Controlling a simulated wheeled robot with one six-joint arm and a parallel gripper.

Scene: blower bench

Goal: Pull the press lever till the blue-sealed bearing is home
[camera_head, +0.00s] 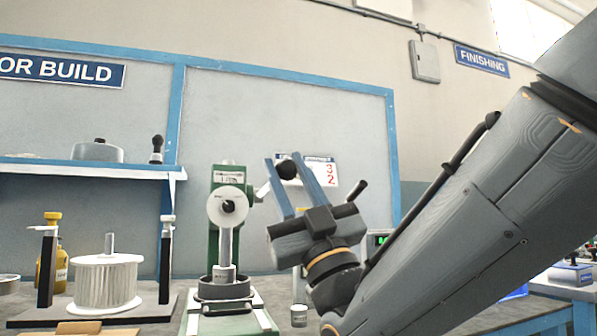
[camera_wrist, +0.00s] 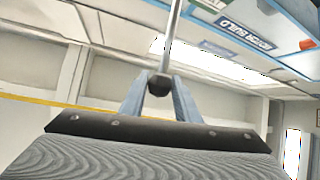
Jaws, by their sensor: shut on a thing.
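The green press (camera_head: 228,180) stands on the bench with a round pale hub at its front. Its lever runs from the hub up to the right and ends in a black ball knob (camera_head: 287,170). My gripper (camera_head: 290,164) is shut on that knob. The wrist view also shows the knob (camera_wrist: 159,85) between the two blue-grey fingers, with the lever's rod (camera_wrist: 171,38) running up from it. The press ram (camera_head: 225,252) reaches down into a dark round housing (camera_head: 223,289) on the press base. I cannot make out the blue-sealed bearing in either view.
A white spool (camera_head: 105,283) stands between black posts at the left, with a yellow bottle (camera_head: 52,255) behind it. A small grey tin (camera_head: 299,315) stands right of the press base. A blue-edged shelf (camera_head: 80,168) hangs at the upper left.

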